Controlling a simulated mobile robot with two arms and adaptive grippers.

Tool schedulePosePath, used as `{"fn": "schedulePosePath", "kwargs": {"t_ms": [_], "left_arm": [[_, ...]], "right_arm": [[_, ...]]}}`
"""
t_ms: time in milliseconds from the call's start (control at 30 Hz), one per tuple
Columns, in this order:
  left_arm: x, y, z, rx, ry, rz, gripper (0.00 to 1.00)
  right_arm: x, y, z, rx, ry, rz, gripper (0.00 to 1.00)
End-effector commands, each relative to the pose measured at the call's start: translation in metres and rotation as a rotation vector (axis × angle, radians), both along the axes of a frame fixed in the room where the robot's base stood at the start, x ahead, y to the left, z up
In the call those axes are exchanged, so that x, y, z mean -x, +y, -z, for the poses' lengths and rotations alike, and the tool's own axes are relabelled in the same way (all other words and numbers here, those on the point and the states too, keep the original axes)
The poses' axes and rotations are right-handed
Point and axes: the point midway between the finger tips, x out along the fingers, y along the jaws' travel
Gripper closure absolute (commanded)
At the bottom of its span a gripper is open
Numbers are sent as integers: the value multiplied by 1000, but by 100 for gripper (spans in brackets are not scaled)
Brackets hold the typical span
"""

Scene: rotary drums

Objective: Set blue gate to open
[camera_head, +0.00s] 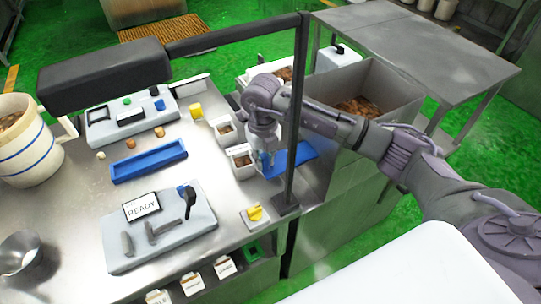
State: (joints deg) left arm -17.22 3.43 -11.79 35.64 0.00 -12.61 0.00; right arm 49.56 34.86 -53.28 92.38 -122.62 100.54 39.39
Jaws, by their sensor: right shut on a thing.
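The blue gate (301,156) is a flat blue plate at the right end of the steel table, beside the dark upright post. My right arm reaches in from the right, behind the post. My right gripper (264,157) points down at the left end of the blue plate and is shut on it; the exact grip is partly hidden by the fingers. My left gripper is not in view.
A dark post (298,110) stands close in front of my right arm. White bins (241,155) sit just left of the gripper. A grey panel reading READY (160,230), a blue tray (148,161) and a yellow knob (255,213) are on the table. A steel hopper (395,88) stands behind.

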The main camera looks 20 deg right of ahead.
Motion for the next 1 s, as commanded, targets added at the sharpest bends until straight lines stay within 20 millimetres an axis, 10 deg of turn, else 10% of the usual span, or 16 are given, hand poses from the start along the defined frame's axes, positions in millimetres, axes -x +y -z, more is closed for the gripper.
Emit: {"fn": "schedulePosePath", "kwargs": {"t_ms": [67,100,233,633,1000], "left_arm": [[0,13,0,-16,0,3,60],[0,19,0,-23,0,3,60],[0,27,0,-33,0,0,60],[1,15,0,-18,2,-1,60],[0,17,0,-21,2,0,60]], "right_arm": [[1,4,0,-10,1,-4,100],[1,4,0,-10,1,-4,71],[1,4,0,-10,1,-4,52],[0,3,-10,-8,0,-3,52],[-1,4,-84,-7,-3,-5,52]]}}
